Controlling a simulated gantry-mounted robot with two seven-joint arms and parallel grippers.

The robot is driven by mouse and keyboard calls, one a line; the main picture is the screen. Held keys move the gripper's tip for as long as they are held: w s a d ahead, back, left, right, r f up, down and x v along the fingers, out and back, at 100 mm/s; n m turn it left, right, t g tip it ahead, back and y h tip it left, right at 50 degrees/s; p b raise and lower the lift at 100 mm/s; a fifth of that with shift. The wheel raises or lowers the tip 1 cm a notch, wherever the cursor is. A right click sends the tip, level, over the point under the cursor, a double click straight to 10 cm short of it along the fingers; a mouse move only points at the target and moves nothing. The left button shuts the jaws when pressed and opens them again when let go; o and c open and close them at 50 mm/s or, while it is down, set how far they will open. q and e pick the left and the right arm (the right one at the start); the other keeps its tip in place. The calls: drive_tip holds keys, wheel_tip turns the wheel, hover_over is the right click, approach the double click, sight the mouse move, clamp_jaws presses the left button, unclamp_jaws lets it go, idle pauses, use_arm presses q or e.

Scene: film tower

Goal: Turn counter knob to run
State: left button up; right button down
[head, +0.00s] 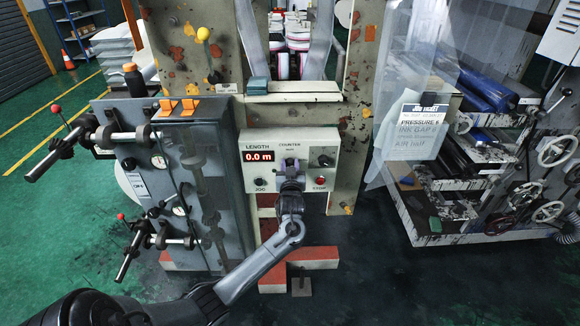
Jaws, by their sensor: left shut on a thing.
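The length counter box (262,148) is a pale panel on the machine frame in the middle of the head view. Its red display reads 0.0 m. A black knob (325,160) is on its right side, and buttons marked JOG and STOP are along the bottom. My left gripper (290,168) is up against the middle of the panel, below the small counter label. It is shut on the counter knob, which the fingers mostly hide. The knob's pointing direction cannot be made out. My right gripper is not in view.
A grey cabinet (205,185) with levers and gauges stands left of the counter. A job ticket (421,125) hangs on clear film at the right. A roller rack with handwheels (548,212) is at the far right. Green floor is open at left.

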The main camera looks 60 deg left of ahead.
use_arm(q)
drive_tip(key=shift+n, duration=0.4)
drive_tip(key=shift+s+a+f+n+b, duration=0.1)
drive_tip(key=shift+n+b, duration=1.2)
drive_tip(key=shift+n, duration=3)
drive_tip(key=shift+s+f+n+b, duration=0.1)
drive_tip(key=shift+n+b, duration=1.2)
drive_tip(key=shift+n, duration=3)
drive_tip(key=o, duration=1)
